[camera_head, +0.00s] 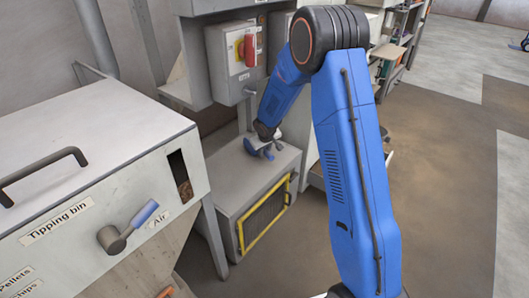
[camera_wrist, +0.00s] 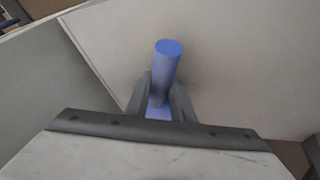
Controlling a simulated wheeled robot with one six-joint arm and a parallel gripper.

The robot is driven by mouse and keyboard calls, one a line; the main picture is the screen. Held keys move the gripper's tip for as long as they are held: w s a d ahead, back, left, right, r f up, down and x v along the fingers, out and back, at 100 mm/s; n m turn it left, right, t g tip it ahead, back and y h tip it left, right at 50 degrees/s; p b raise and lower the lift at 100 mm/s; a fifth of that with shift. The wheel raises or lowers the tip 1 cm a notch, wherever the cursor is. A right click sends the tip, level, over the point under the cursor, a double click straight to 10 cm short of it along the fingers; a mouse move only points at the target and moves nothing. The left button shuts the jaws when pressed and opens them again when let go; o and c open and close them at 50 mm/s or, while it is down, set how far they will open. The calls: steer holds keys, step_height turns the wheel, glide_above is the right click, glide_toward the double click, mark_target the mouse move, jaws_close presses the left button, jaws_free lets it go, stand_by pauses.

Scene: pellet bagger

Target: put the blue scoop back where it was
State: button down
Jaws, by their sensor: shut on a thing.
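The blue scoop (camera_head: 252,147) shows in the head view just above the top of a low grey cabinet (camera_head: 235,182). My gripper (camera_head: 266,150) is at the scoop, at the end of my blue arm. In the wrist view my gripper (camera_wrist: 160,98) is shut on the scoop's blue round handle (camera_wrist: 168,62), whose end sticks up between the fingers. The rest of the scoop is mostly hidden in the wrist view. I cannot tell whether the scoop touches the cabinet top.
The tipping bin (camera_head: 80,150), with a black handle and an air lever (camera_head: 128,226), stands at the left. A grey switch box (camera_head: 232,62) with a red knob is above the cabinet. Shelves (camera_head: 398,45) stand behind my arm. The floor at the right is clear.

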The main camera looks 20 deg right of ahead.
steer(key=shift+f, duration=0.1)
steer(key=c, duration=1.5)
jaws_free()
steer(key=shift+c, duration=0.2)
